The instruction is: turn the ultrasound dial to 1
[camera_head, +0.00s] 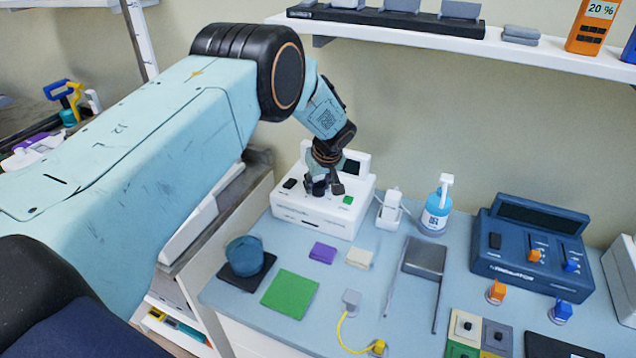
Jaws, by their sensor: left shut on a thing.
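The white ultrasound unit (312,218) stands at the back left of the blue-grey counter, with a dark switch (289,184) at its left and a green button (348,200) at its right. My left arm reaches in from the left, and my left gripper (322,188) points down onto the unit's top panel between the two. It is shut on the dial, which the fingers hide. The dial's pointer and number marks cannot be read. Part of the unit's screen shows behind the gripper. My right gripper is not in view.
A white probe in a holder (391,210) and a blue pump bottle (435,212) stand right of the unit. A dark blue device (525,250) stands further right. A green pad (290,294) and a blue pot (244,255) lie in front. A shelf (560,55) hangs above.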

